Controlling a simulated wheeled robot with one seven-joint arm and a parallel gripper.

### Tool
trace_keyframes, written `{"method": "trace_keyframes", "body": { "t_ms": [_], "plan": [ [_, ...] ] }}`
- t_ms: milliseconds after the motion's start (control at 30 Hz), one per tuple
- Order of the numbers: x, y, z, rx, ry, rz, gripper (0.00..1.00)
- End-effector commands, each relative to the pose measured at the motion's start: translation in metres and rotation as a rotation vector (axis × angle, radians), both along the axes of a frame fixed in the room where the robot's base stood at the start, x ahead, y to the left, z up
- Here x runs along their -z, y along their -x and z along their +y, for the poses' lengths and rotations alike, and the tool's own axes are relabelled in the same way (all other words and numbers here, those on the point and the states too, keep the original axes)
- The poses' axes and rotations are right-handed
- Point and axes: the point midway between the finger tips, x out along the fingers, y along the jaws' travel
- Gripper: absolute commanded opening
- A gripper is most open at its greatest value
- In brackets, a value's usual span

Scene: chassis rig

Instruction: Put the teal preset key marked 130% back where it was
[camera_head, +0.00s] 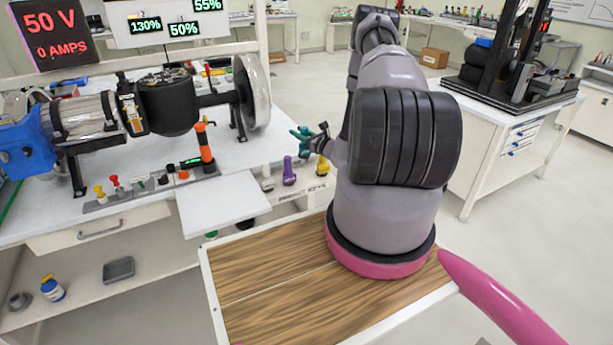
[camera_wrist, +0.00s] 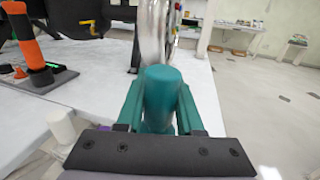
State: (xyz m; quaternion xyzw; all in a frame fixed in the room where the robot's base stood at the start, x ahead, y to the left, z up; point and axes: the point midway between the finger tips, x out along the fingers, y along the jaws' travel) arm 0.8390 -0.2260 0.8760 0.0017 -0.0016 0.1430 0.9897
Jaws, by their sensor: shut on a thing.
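My gripper (camera_wrist: 163,112) is shut on the teal preset key (camera_wrist: 162,90), a rounded teal cylinder between its teal fingers in the wrist view. No 130% mark is readable on it. In the head view my gripper (camera_head: 303,136) and the key are small, left of my arm, above the preset key rack (camera_head: 300,196) at the bench's front edge. A white key (camera_head: 267,178), a purple key (camera_head: 289,172) and a yellow key (camera_head: 322,166) stand there. In the wrist view the white key (camera_wrist: 60,126) is at lower left, apart from the held key. The key's lower end is hidden.
A motor rig with a large metal wheel (camera_head: 252,92) stands on the white bench behind the rack. An orange-handled lever (camera_head: 204,142) is left of the rack. A 130% display (camera_head: 146,25) hangs above. A wood-topped surface (camera_head: 275,285) lies in front, mostly clear.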

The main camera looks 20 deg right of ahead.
Motion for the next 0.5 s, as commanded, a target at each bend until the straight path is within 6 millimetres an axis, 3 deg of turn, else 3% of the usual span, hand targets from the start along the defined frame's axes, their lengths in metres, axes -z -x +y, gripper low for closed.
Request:
{"method": "trace_keyframes", "body": {
  "t_ms": [233, 500],
  "plan": [
    [0.046, 0.002, -0.003, -0.009, 0.002, 0.004, 0.00],
    [0.070, 0.002, -0.003, -0.009, 0.003, 0.003, 0.00]
  ]
}}
